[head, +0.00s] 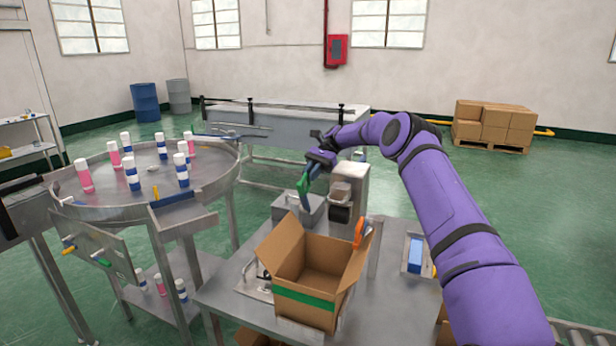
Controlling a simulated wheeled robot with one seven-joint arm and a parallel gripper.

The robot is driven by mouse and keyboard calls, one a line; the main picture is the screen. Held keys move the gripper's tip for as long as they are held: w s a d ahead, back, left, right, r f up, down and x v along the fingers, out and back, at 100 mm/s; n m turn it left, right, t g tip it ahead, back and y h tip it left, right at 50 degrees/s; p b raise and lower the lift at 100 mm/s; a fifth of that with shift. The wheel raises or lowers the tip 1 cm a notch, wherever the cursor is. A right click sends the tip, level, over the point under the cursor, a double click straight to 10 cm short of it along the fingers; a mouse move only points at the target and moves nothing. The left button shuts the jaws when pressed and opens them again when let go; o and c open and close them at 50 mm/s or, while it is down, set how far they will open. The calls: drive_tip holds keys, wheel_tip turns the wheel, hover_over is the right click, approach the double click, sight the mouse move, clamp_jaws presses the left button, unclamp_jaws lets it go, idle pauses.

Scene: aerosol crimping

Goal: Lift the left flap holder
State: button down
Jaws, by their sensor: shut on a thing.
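An open cardboard box (302,275) with a green stripe stands on the metal table (225,292), its flaps spread outward. My gripper (313,170) is above and behind the box, shut on the left flap holder (303,184), a small green piece. The holder hangs at a tilt in front of a grey metal block and looks clear of the box's left flap (275,240). An orange flap holder (359,233) sits at the box's right flap. The fingers are small and partly hidden by the wrist.
A grey machine (348,190) stands behind the box. A tray with a blue item (415,254) lies right of it. A round turntable (110,205) with several pink, blue and white cans stands at left. My arm spans the right side.

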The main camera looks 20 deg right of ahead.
drive_tip(key=shift+w+d+f+g+y, duration=0.2)
drive_tip(key=shift+w+d+g+y, duration=0.1)
drive_tip(key=shift+w+d+y, duration=0.25)
drive_tip(key=c, duration=1.1)
unclamp_jaws()
drive_tip(key=shift+c, duration=0.2)
drive_tip(key=s+a+r, duration=0.1)
drive_tip(key=s+r, duration=0.1)
drive_tip(key=s, duration=0.6)
drive_tip(key=s+a+r, duration=0.1)
drive_tip(key=s+r, duration=0.2)
drive_tip(key=s, duration=0.4)
drive_tip(key=shift+s+a, duration=0.15)
drive_tip(key=shift+s, duration=0.25)
